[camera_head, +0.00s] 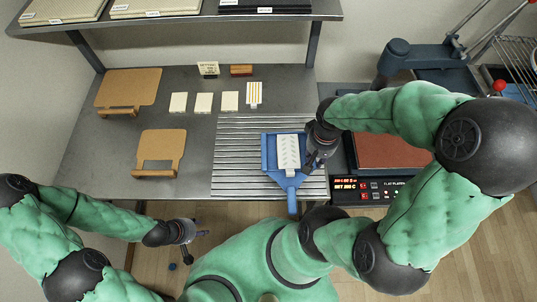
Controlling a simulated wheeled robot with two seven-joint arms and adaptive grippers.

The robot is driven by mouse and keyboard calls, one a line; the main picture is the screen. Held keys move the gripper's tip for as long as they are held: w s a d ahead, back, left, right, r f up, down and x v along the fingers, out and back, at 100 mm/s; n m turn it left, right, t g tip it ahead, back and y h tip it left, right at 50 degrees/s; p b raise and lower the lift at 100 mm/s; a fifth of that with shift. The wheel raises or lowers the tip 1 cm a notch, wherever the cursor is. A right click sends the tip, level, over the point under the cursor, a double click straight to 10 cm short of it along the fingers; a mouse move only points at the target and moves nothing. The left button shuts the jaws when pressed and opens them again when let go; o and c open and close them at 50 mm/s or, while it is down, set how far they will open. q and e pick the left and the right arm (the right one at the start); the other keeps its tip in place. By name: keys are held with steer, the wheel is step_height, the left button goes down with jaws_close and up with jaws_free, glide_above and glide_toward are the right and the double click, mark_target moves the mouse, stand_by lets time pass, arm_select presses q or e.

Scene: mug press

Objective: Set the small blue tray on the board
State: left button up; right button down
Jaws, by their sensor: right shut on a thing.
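The small blue tray (270,156) has a handle toward the front and carries a white patterned strip (289,152). It is at the right part of the slatted grey panel (235,165); I cannot tell whether it rests there or is held just above. My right gripper (311,163) is shut on the tray's right edge; its fingertips are partly hidden. Two brown boards with handles lie on the left of the table, one at the back (128,88) and one nearer (160,146). My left gripper (199,243) is empty and open, in front of the table's edge.
A heat press (385,150) stands at the right. A shelf (180,12) overhangs the back. The grey table (110,175) is clear around the nearer board.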

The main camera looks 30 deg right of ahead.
mark_target(302, 142)
steer(key=w+f, duration=0.1)
steer(key=w, duration=0.1)
steer(key=w+f+b, duration=0.1)
steer(key=w, duration=0.2)
steer(key=w+f+b, duration=0.1)
steer(key=w+f, duration=0.1)
steer(key=shift+w+d, duration=0.25)
steer(key=w+f+b, duration=0.1)
steer(key=w+f, duration=0.4)
steer(key=shift+d+f+b, duration=0.15)
steer(key=shift+b, duration=0.2)
steer(key=shift+w+f+b, duration=0.15)
steer(key=shift+f+b, duration=0.2)
steer(key=shift+f, duration=0.55)
steer(key=shift+w+f+b, duration=0.15)
steer(key=shift+f+b, duration=0.15)
steer(key=shift+f, duration=0.6)
steer(key=shift+f, duration=0.15)
steer(key=c, duration=1)
jaws_free()
